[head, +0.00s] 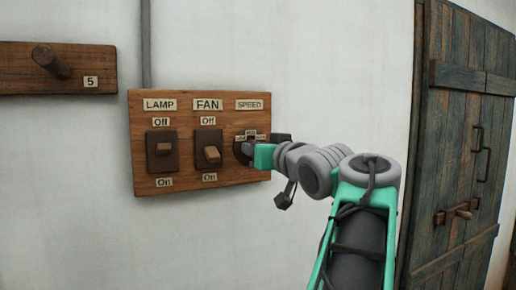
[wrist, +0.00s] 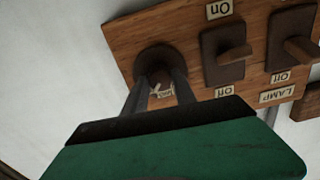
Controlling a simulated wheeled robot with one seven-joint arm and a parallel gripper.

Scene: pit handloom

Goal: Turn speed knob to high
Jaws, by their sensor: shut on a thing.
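The speed knob (head: 242,148) is a dark round knob under the SPEED label (head: 249,104) at the right end of a wooden switch board (head: 225,92). In the wrist view the knob (wrist: 154,62) sits at the left part of the board, upside down. My gripper (head: 250,151) reaches it from the right. Its two dark fingers (wrist: 158,92) are shut on the knob's raised middle. Small setting labels around the knob are partly hidden, and I cannot read which one it points to.
Left of the knob on the board are the LAMP switch (head: 163,149) and the FAN switch (head: 209,152). A wooden rail with a peg (head: 50,62) is on the wall at far left. A dark plank door (head: 462,130) is at the right. The wall between is bare.

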